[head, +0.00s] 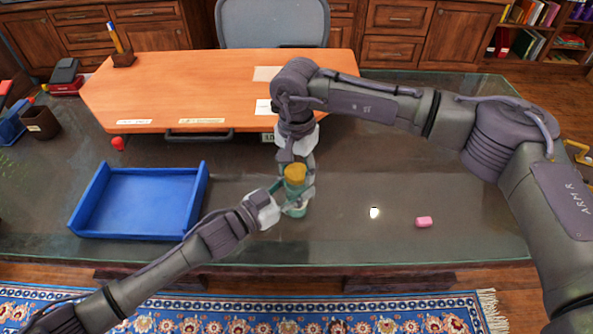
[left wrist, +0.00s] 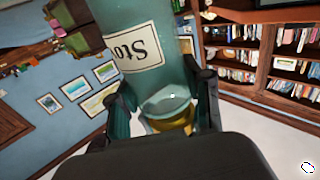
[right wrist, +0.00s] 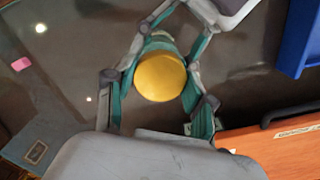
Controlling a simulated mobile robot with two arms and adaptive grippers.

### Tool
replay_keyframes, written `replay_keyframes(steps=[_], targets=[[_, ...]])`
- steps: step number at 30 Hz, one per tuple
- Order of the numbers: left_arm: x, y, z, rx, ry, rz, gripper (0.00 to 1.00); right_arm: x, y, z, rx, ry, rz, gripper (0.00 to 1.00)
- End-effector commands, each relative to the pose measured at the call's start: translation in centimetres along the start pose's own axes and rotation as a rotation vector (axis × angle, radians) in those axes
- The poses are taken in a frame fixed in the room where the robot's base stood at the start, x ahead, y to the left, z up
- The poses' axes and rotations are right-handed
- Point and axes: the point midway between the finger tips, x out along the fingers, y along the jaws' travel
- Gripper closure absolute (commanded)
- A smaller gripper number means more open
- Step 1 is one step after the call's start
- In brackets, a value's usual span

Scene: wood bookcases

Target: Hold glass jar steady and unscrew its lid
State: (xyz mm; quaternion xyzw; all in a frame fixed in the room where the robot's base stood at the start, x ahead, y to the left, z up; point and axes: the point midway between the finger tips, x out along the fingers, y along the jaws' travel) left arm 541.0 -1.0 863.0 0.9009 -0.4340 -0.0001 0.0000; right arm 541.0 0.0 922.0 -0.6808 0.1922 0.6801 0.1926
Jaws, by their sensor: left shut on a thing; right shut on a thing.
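The greenish glass jar (head: 296,210) stands upright on the desk, with its yellow lid (head: 295,173) on top. My left gripper (head: 288,200) is shut on the jar body from the lower left. In the left wrist view the fingers flank the glass (left wrist: 165,25), which bears a white label (left wrist: 142,47); the yellow lid (left wrist: 172,123) also shows. My right gripper (head: 297,172) comes from above and is shut on the lid. In the right wrist view the round lid (right wrist: 160,77) sits between its fingers, which partly hide the jar.
A blue tray (head: 136,200) lies left of the jar. An orange desk board (head: 190,85) lies behind. A pink block (head: 424,222) lies to the right. A pen holder (head: 40,122) is at the far left. The dark desktop around the jar is mostly clear.

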Motion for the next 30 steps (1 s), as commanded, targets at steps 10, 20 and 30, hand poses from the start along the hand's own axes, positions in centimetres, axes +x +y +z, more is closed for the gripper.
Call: replay_keyframes(steps=[10,20,30], targets=[[0.0,0.0,0.0,0.000,0.000,0.000,1.00,-0.5,0.0,0.0,0.000,0.000,-0.001,0.88],[0.0,0.0,0.0,0.000,0.000,0.000,1.00,-2.3,0.0,0.0,0.000,0.001,-0.001,0.88],[0.0,0.0,0.0,0.000,0.000,0.000,1.00,-4.5,0.0,0.0,0.000,0.000,0.000,0.88]])
